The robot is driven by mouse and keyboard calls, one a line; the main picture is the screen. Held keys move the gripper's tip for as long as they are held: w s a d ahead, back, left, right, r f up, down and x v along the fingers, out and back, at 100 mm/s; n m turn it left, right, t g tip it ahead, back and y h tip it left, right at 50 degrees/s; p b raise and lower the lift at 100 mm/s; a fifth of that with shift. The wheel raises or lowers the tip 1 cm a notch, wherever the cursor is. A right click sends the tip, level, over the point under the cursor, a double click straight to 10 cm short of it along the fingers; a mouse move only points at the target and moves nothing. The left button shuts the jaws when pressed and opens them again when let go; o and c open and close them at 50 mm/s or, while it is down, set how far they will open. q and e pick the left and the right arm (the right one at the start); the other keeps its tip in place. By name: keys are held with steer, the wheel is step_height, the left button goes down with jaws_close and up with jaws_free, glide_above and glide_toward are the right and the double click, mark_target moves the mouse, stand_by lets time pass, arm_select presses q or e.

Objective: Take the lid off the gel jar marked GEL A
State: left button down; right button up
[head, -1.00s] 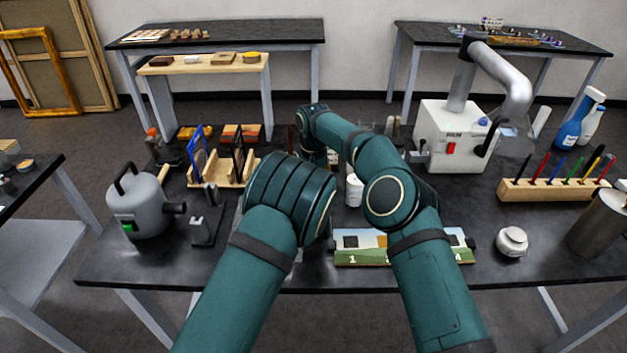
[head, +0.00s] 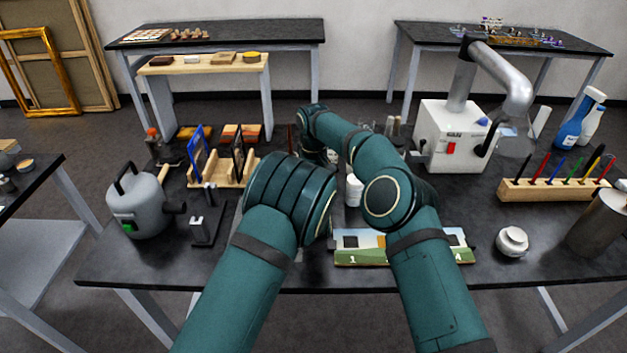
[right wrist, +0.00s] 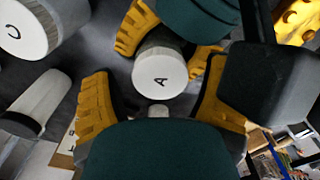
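The gel jar marked A (right wrist: 160,78) shows in the right wrist view, its pale round lid facing the camera. My left gripper (right wrist: 165,45) reaches in from the top of that view, with yellow-padded fingers on both sides of the jar, seemingly closed against it. My right gripper (right wrist: 158,108) has its two yellow fingers spread wide, with the lid in front of the gap and no contact visible. In the head view my arms hide jar A and most of both grippers.
A jar marked C (right wrist: 25,30) and another pale cylinder (right wrist: 38,103) stand close by on the left. In the head view, a white jar (head: 354,190) stands beside my right arm, with a wooden rack (head: 222,172) left and a numbered panel (head: 362,257) in front.

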steer(key=shift+r, duration=0.1)
step_height(320, 180, up, 4)
steer(key=shift+f, duration=0.15)
steer(key=shift+o, duration=0.3)
steer(key=shift+r, duration=0.4)
steer(key=r+m, duration=0.1)
steer(key=m, duration=0.1)
steer(key=r+m, duration=0.1)
steer(key=m, duration=0.1)
steer(key=shift+a, duration=0.15)
steer(key=m, duration=0.1)
steer(key=r+m, duration=0.1)
steer(key=m, duration=0.1)
steer(key=shift+f, duration=3.95)
